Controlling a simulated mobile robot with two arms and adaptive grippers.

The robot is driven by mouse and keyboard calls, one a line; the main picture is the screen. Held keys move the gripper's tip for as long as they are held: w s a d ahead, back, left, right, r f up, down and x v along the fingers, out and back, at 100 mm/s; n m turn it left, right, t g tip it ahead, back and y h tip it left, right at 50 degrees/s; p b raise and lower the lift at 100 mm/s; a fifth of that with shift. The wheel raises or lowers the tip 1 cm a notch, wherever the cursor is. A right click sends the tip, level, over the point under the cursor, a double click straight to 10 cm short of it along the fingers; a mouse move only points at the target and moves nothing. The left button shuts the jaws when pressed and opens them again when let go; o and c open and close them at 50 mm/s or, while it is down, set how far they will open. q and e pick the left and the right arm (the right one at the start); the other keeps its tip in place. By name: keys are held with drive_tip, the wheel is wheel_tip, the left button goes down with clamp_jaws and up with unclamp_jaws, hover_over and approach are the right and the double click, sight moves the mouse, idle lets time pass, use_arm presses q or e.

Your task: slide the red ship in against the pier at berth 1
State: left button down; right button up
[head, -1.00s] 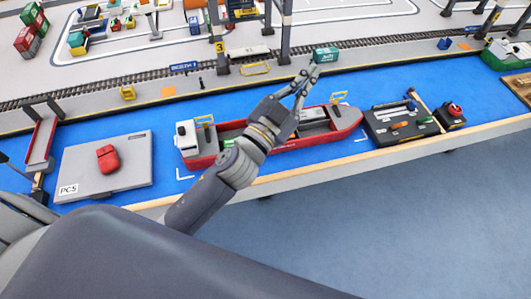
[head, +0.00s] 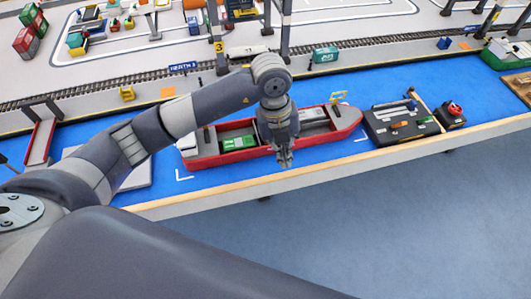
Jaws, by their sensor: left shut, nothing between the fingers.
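The red ship (head: 336,134) lies on the blue water in the head view, apart from the grey pier (head: 370,88) with a strip of blue between them. A green container (head: 239,143) and a grey one (head: 313,114) are in its hold. My left gripper (head: 285,163) points down at the ship's near side, in front of the middle of its hull. Its fingers are shut and empty; I cannot tell whether they touch the hull. A blue berth sign (head: 183,66) stands on the pier. My right gripper is not in view.
A dark tray with tools (head: 397,124) sits right of the ship's bow. A grey lid-like case (head: 137,181) is mostly behind my arm at left. A green ship (head: 508,52) is at far right. The wooden table edge (head: 345,163) runs close in front. A teal container (head: 326,54) stands on the pier.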

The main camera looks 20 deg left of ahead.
use_arm(q)
drive_tip(key=w+a+y, duration=0.1)
drive_tip(key=a+y, duration=0.1)
drive_tip(key=a, duration=0.2)
drive_tip(key=shift+n, duration=0.4)
wheel_tip(320, 180, down, 10)
drive_tip(key=shift+a+r+p, duration=0.1)
drive_tip(key=shift+r+p, duration=0.15)
drive_tip(key=shift+p, duration=0.8)
drive_tip(key=shift+w+a+p, duration=0.3)
drive_tip(key=shift+w+a, duration=0.25)
drive_tip(key=shift+w, duration=0.35)
drive_tip(key=shift+w+a+p, duration=0.25)
drive_tip(key=shift+w+a, duration=0.25)
drive_tip(key=shift+w, duration=0.35)
